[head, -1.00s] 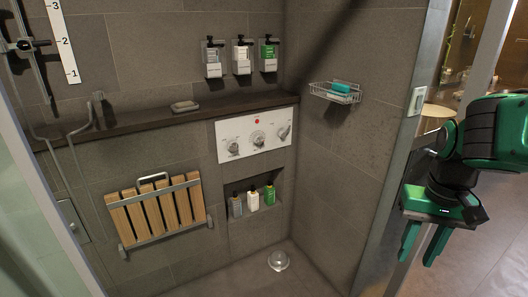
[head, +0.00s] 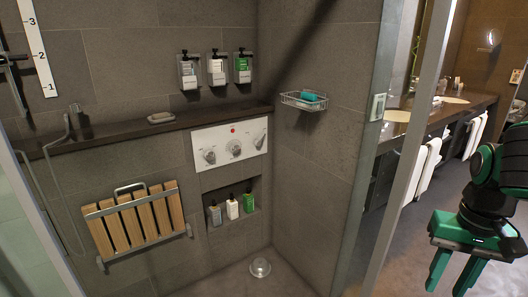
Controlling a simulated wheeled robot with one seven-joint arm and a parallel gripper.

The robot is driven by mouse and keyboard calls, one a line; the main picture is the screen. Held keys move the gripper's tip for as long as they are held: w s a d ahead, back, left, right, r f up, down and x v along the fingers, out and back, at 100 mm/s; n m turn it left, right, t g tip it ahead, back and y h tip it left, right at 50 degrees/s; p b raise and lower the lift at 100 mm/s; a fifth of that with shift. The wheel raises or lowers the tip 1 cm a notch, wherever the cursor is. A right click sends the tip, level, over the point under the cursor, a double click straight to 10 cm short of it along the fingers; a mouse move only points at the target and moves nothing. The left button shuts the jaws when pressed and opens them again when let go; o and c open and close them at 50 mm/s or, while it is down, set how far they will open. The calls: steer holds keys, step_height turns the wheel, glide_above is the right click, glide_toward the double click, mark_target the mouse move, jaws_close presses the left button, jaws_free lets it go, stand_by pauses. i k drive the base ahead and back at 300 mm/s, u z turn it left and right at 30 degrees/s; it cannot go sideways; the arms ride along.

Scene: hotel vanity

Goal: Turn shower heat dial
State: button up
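The shower control panel (head: 230,142) is a white plate on the tiled back wall, below the dark ledge. It carries a left dial (head: 209,156), a middle dial (head: 234,148) and a right lever-like dial (head: 259,138), with a red dot above the middle one. Which of them sets the heat is too small to read. My gripper (head: 452,277) is at the lower right, outside the shower, far from the panel. Its two green fingers point down and stand apart with nothing between them.
A metal door frame (head: 398,170) stands between my gripper and the panel. A wire basket (head: 304,101) juts from the right shower wall. A folded wooden seat (head: 138,220) hangs left of the panel. Bottles (head: 233,207) stand in a niche below it. The shower floor holds a small round fixture (head: 260,267).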

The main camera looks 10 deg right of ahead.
mark_target(235, 148)
steer(key=z, duration=1.55)
steer(key=i, duration=0.85)
steer(key=u, duration=2.4)
